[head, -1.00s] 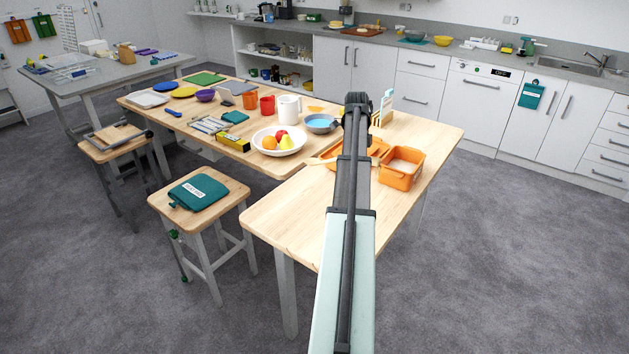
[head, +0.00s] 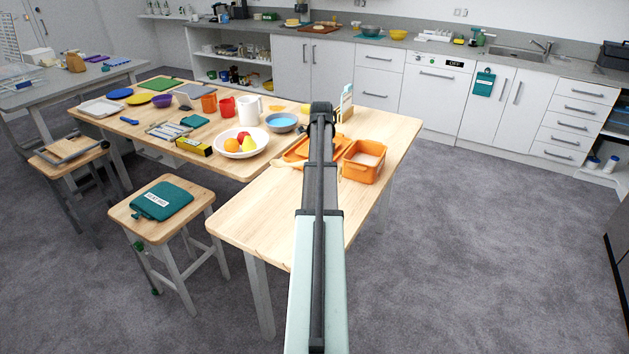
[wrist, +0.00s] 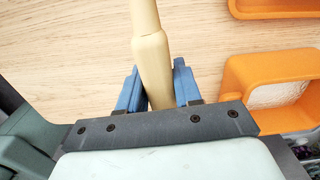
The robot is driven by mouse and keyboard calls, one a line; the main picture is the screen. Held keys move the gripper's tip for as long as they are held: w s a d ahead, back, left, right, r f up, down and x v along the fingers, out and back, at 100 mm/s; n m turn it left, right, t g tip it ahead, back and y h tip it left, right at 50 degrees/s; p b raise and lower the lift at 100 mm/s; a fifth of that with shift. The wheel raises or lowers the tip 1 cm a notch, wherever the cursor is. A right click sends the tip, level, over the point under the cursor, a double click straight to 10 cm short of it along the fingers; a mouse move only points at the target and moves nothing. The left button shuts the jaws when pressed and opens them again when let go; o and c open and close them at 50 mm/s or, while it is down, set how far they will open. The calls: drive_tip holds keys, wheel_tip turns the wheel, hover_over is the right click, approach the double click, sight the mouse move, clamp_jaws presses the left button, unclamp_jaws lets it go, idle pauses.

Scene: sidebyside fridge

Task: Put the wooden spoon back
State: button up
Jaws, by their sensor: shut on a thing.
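The wooden spoon (wrist: 150,58) is pale, and its thick handle runs up the wrist view between the two blue fingers of my gripper (wrist: 157,70). My gripper is shut on this handle. The spoon's far end is cut off at the top of the wrist view. In the head view, a pale piece of the spoon (head: 284,163) shows just left of my arm, over the light wooden table (head: 265,208). My gripper is hidden behind my arm there. I cannot tell whether the spoon touches the table.
An orange tray (head: 300,151) lies behind my arm, and an orange bin (head: 360,172) with pale contents stands to its right. A white fruit bowl (head: 240,152) and a blue bowl (head: 281,123) stand to the left. The table's front part is clear.

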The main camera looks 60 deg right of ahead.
drive_tip(key=shift+f, duration=2.85)
drive_tip(key=o, duration=1.1)
drive_tip(key=shift+c, duration=0.2)
drive_tip(key=shift+f, duration=0.15)
